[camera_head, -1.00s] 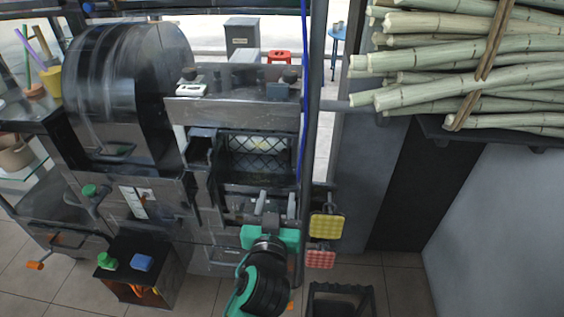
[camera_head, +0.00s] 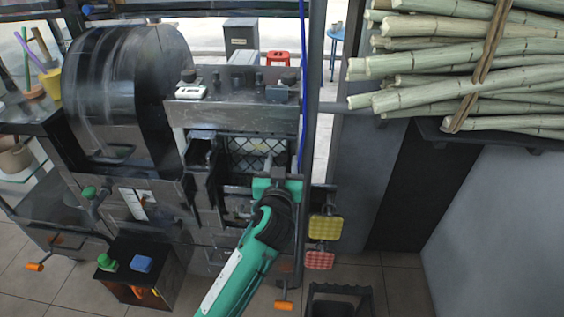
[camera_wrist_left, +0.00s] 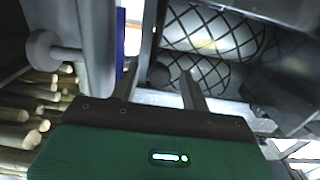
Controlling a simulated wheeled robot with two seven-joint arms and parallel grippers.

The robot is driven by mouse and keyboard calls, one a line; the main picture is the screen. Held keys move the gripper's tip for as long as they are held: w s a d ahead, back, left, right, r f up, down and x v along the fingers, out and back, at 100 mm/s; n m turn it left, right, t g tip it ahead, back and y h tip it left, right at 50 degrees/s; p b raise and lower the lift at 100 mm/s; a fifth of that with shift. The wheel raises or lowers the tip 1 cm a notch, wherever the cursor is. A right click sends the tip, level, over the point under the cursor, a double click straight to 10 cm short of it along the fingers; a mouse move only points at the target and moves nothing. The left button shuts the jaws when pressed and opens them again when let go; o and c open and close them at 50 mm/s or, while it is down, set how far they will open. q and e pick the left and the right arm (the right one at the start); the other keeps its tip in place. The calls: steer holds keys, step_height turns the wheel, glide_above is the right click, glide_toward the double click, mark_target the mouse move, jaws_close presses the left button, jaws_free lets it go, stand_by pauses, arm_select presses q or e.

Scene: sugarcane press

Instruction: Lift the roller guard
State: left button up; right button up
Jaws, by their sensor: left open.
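The roller opening of the press shows a dark criss-cross pattern over pale rollers (camera_head: 252,148), right of the big dark wheel. I cannot clearly tell the guard from the rollers' own pattern. The rollers also show at the top of the left wrist view (camera_wrist_left: 215,35). My left gripper (camera_head: 270,174) is at the lower right of this opening, and its green body hides part of the press front. In the left wrist view its two fingers (camera_wrist_left: 160,86) stand apart, with a pale metal bar (camera_wrist_left: 230,108) beside and behind the right one. Nothing shows gripped. My right gripper is out of view.
The big dark wheel (camera_head: 128,95) stands left of the opening. A dark upright post (camera_head: 312,100) is close on the right, with yellow (camera_head: 325,227) and red (camera_head: 319,260) pads beside it. Sugarcane stalks (camera_head: 470,60) lie on a shelf at upper right.

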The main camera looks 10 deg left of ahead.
arm_select(q)
steer(key=shift+w, duration=0.2)
jaws_close()
stand_by(0.3)
